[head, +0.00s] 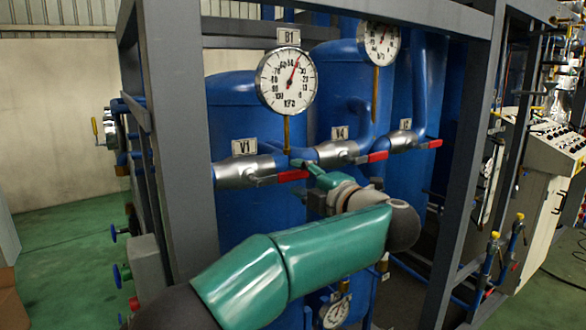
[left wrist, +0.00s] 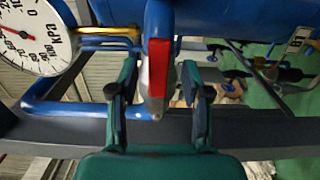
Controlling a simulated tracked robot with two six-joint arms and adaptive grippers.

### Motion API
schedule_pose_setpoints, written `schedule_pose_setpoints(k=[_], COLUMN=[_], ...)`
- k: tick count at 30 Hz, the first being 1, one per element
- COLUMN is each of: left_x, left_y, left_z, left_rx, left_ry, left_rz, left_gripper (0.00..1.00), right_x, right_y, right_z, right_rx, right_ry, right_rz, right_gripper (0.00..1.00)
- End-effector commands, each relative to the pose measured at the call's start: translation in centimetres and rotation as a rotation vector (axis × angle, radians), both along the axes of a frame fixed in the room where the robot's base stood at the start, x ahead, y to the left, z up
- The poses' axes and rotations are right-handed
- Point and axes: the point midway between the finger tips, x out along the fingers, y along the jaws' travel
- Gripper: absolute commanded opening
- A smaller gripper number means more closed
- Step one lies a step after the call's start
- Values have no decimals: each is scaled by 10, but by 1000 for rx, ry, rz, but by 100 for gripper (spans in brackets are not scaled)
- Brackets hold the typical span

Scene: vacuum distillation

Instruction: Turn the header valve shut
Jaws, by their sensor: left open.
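Three silver valves with red lever handles sit in a row on the blue pipework in the head view: V1 (head: 240,172), V4 (head: 338,153) and a third one (head: 402,140). Which one is the header valve I cannot tell. My left gripper (head: 314,178) is by the end of V1's red handle (head: 292,176), below V4. In the left wrist view a red handle (left wrist: 158,68) points toward me, between the two spread fingers of my left gripper (left wrist: 158,88). The fingers show gaps on both sides of it. My right gripper is not in view.
A round pressure gauge (head: 287,82) under a B1 tag stands just above the handles, and another gauge (head: 379,40) is behind it. Grey frame posts (head: 170,110) flank the opening. Blue tanks (head: 235,110) stand close behind. Green floor (head: 60,245) is clear at left.

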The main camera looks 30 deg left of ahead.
Motion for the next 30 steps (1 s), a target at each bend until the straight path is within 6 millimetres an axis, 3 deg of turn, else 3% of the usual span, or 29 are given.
schedule_pose_setpoints(k=[6,16,17,25,30], left_x=[8,10,10,9,9], left_y=[21,24,24,24,24], left_z=[1,0,0,0,0], left_rx=[1,1,1,1,0], left_ry=[0,-1,-1,-1,-1], left_rz=[1,0,0,1,1], left_gripper=[48,48,46,1,0], right_x=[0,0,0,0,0], right_y=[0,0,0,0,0], right_z=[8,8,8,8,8], right_rx=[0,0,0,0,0], right_ry=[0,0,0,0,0], right_rz=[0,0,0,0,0], right_gripper=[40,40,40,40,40])
